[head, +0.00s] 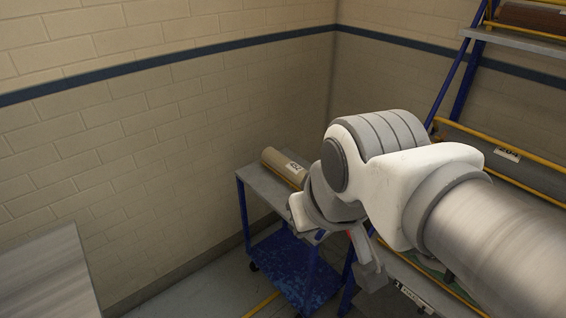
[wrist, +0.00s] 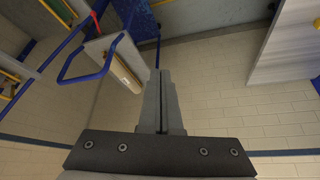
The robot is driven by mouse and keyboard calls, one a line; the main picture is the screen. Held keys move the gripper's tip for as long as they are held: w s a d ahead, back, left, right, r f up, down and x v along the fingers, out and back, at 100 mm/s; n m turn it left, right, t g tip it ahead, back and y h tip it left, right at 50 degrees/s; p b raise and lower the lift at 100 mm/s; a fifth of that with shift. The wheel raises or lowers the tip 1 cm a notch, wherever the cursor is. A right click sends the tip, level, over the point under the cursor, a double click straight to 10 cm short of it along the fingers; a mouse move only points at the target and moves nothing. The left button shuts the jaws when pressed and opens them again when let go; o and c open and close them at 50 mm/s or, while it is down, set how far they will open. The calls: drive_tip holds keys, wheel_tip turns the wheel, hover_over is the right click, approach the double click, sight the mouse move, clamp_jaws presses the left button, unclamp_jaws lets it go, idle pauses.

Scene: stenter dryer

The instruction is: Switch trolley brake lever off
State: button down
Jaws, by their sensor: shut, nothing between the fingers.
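The trolley (head: 240,200) has a blue frame, a grey top and a blue lower shelf, and stands by the brick wall in the head view. In the wrist view its blue handle loop (wrist: 88,79) is left of my fingers. A small red part (wrist: 97,18), which looks like the brake lever, shows at the upper left of the wrist view. Only a sliver of red (head: 348,233) shows beside my wrist in the head view. My gripper (wrist: 161,73) is shut and empty, apart from the handle and the red part. It partly hides the trolley's right side in the head view.
A tan roll (head: 284,167) with a label lies on the trolley's top. A blue and yellow rack (head: 464,85) stands at the right, close behind my arm. A grey surface (head: 50,275) is at the lower left. Floor shows between it and the trolley.

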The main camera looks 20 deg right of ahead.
drive_tip(key=shift+s, duration=0.1)
drive_tip(key=w+d+f+g+h+b, duration=0.3)
drive_tip(key=d+f+h+b, duration=0.15)
drive_tip(key=d+f, duration=0.35)
drive_tip(key=w+d+f+n+g+h+b, duration=0.1)
drive_tip(key=w+d+f+g+h+b, duration=0.3)
drive_tip(key=f, duration=0.6)
drive_tip(key=w+d+f+g+h+b, duration=0.1)
drive_tip(key=w+d+f+h+b, duration=0.2)
drive_tip(key=d+f+h+b, duration=0.4)
drive_tip(key=w+f+n+t+b, duration=0.3)
drive_tip(key=w+f+n+t, duration=0.1)
drive_tip(key=f, duration=1)
drive_tip(key=w+d+f+n+t+b, duration=0.1)
drive_tip(key=w+f+n+t+b, duration=0.2)
drive_tip(key=f, duration=1.2)
drive_tip(key=w+n+t, duration=0.2)
drive_tip(key=w+t, duration=0.1)
drive_tip(key=w, duration=0.1)
drive_tip(key=shift+w+d+f+b, duration=0.2)
drive_tip(key=shift+b, duration=0.2)
